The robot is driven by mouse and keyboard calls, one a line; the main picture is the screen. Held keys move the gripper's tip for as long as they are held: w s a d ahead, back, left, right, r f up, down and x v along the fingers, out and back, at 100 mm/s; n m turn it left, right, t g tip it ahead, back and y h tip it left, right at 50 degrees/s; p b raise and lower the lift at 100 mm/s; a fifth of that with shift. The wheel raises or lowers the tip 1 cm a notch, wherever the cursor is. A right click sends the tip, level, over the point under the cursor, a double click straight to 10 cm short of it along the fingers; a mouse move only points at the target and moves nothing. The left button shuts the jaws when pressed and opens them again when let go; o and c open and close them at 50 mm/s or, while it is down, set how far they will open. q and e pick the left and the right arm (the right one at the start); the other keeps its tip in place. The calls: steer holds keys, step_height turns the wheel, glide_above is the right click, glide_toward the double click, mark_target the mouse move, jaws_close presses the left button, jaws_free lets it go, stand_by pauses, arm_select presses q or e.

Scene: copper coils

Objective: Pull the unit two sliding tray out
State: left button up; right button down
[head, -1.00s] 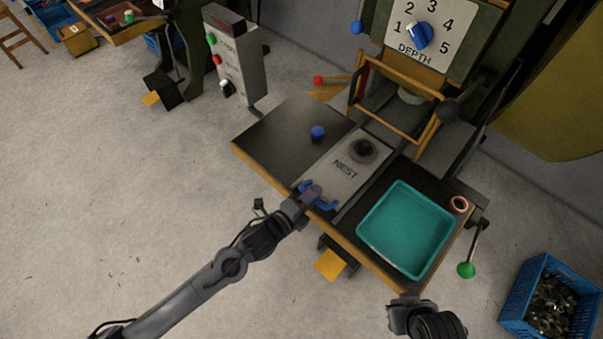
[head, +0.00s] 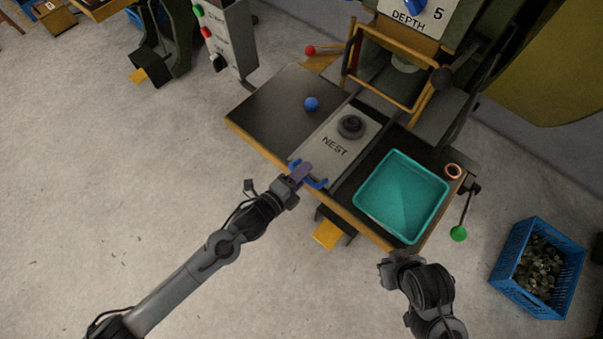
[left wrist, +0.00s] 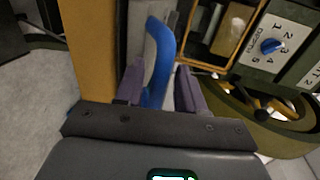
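The sliding tray is the grey plate marked NEST (head: 327,155), with a dark round nest on top and a blue handle (head: 321,184) at its front end. It lies between a dark tabletop on the left and a section with a teal tray on the right. My left gripper (head: 302,172) is at the blue handle.
A teal tray (head: 402,197) and a copper coil (head: 453,171) are right of the plate. A blue knob (head: 311,104) stands on the left tabletop. A green-ended lever (head: 459,233) hangs at the right. A blue crate (head: 540,268) stands on the floor.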

arm_select(q)
steer(key=p+v, duration=0.2)
steer(key=v, duration=0.8)
steer(key=shift+s+a, duration=0.25)
steer(key=shift+a, duration=0.1)
steer(key=shift+p, duration=0.3)
